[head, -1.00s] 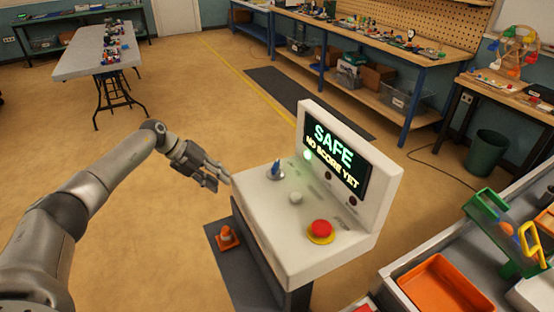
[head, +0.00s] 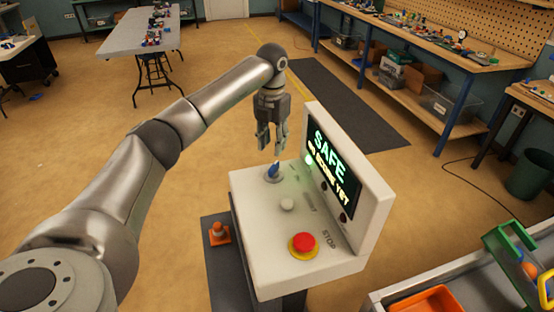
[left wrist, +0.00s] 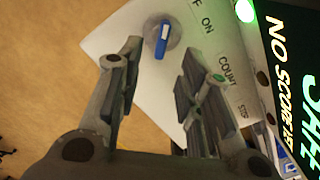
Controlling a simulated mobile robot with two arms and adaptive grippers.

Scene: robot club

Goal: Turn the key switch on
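The blue key switch (head: 274,168) sits on a round grey base at the far left of the white console's (head: 248,200) sloping top. In the left wrist view the blue key (left wrist: 162,40) lies beyond the fingers, between their tips in the picture, with the OFF and ON lettering to its right. My left gripper (head: 272,148) points down just above and behind the key in the head view. Its fingers are spread and nothing is between them; it does not appear to touch the key. My right gripper is not in view.
The console's upright screen (head: 333,172) reads SAFE in green, with a lit green lamp (head: 309,160) beside it. A white button (head: 287,205) and a red stop button (head: 303,243) sit nearer on the panel. An orange cone (head: 219,232) stands left of the console.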

